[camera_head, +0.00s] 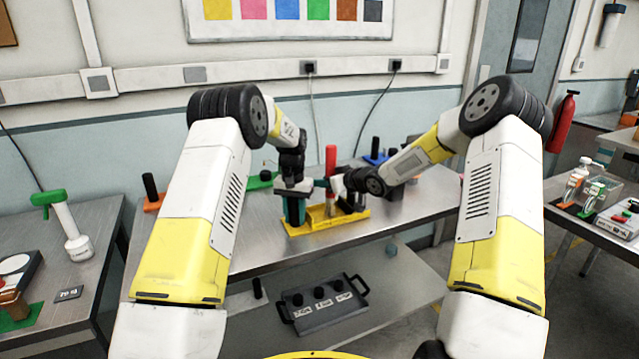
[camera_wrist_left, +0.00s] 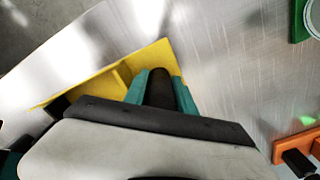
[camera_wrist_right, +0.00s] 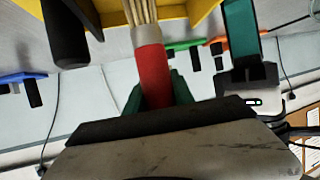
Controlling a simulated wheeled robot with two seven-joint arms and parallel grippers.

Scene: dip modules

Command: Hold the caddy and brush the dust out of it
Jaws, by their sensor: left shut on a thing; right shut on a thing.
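The yellow caddy (camera_head: 328,223) sits on the metal bench. In the left wrist view its yellow walls and divider show (camera_wrist_left: 88,86). My left gripper (camera_head: 294,208) is shut on a dark upright grip (camera_wrist_left: 160,88) at the caddy's left end. My right gripper (camera_head: 338,187) is shut on the red handle of the brush (camera_head: 331,160), which stands upright. In the right wrist view the brush's red handle (camera_wrist_right: 152,72) and pale bristles reach toward the caddy (camera_wrist_right: 90,10). Whether the bristles touch its floor is hidden. I cannot make out the dust.
An orange stand with a black post (camera_head: 152,192), a green piece (camera_head: 262,180) and a blue one (camera_head: 376,156) stand along the bench's back. A grey box with black knobs (camera_head: 322,304) sits on the lower shelf. The bench's front left is clear.

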